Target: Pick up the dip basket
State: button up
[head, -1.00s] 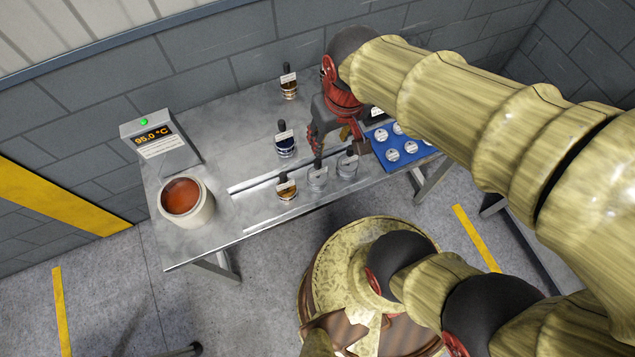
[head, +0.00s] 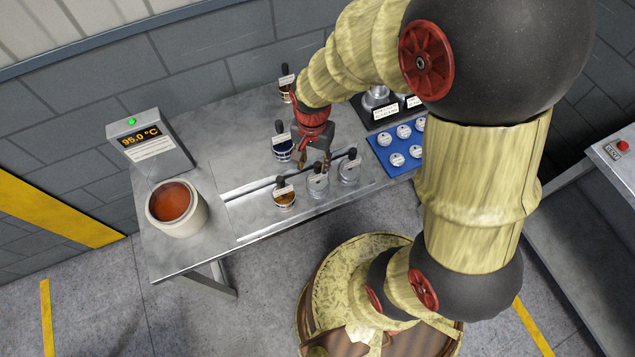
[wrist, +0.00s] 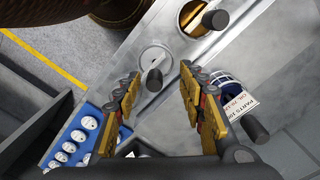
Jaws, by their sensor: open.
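Several small round vessels with upright black handles and white tags stand on the metal bench. A dark blue one (head: 282,150) has a tag that seems to begin "PARTS DIP" in the wrist view (wrist: 226,82); I cannot tell for sure which vessel is the dip basket. My gripper (head: 314,161) is open and empty, above the bench between the blue vessel and a grey one (head: 317,187). In the wrist view, my fingers (wrist: 160,74) stand apart, with a grey vessel's black handle (wrist: 154,80) showing between them. The blue vessel is just outside the right finger.
A copper-coloured vessel (head: 284,199) and another grey one (head: 349,172) stand close by. A cream pot of reddish liquid (head: 176,207) and a 95.0 °C display box (head: 150,139) are at the left. A blue tray (head: 383,158) of white discs lies to the right.

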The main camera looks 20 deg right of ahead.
aim_at(317, 173)
jog(key=f, duration=0.3)
jog(key=d+f+b, duration=0.1)
jog(key=f, duration=0.2)
jog(key=shift+w+d+f, duration=0.1)
jog(key=shift+d+f, duration=0.05)
jog(key=shift+f, duration=0.5)
jog(key=shift+c, duration=0.2)
grip_shut()
dwell(0.5)
jog(key=shift+w+r, duration=0.1)
jog(key=shift+w, duration=0.05)
